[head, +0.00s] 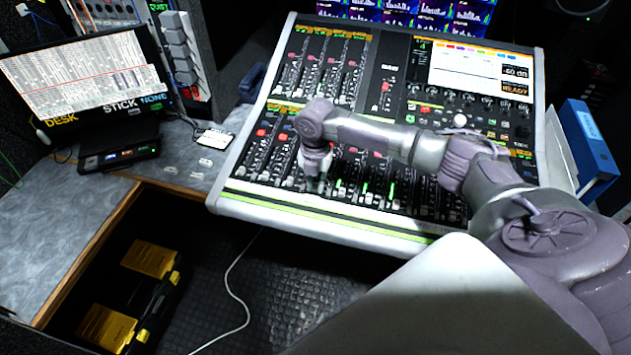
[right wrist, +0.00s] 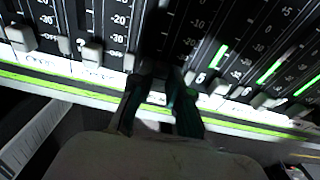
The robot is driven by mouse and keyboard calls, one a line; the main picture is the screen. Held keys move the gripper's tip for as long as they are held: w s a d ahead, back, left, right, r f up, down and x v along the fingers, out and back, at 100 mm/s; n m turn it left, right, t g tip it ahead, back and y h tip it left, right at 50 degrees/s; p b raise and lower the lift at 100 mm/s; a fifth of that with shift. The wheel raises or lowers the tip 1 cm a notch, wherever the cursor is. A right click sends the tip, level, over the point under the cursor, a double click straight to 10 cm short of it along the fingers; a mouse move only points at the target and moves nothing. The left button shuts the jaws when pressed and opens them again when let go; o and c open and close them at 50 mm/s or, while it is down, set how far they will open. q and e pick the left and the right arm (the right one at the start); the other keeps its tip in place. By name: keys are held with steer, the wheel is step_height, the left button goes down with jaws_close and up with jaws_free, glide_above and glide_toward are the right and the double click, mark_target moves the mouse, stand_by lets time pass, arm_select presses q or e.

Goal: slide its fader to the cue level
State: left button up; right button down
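The mixing console (head: 300,207) fills the middle of the head view, with rows of faders on its sloped panel. My right arm reaches across it from the right, and my right gripper (head: 317,186) points down at the lower fader row. In the right wrist view, the gripper's two dark fingers (right wrist: 162,78) come close together at the console's lower fader row. What lies between the tips is too dark to tell. Pale fader caps (right wrist: 91,55) show to the left, near the bottom of their slots. The console screen (head: 470,66) reads "-60 dB" and "READY". My left gripper is not in view.
A laptop-like screen (head: 85,75) with "DESK STICK NONE" below it stands on the grey desk (head: 50,225). A blue binder (head: 588,140) stands right of the console. Yellow-black cases (head: 150,258) lie below the desk edge. A white cable (head: 232,290) crosses the dark floor.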

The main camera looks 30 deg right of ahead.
stand_by(0.3)
steer(key=w+d, duration=0.3)
steer(key=d, duration=0.1)
steer(key=shift+w+d+r, duration=0.1)
steer(key=shift+w+r, duration=0.2)
steer(key=shift+r, duration=0.05)
steer(key=c, duration=1.4)
jaws_free()
steer(key=shift+r, duration=0.15)
step_height(320, 180, up, 12)
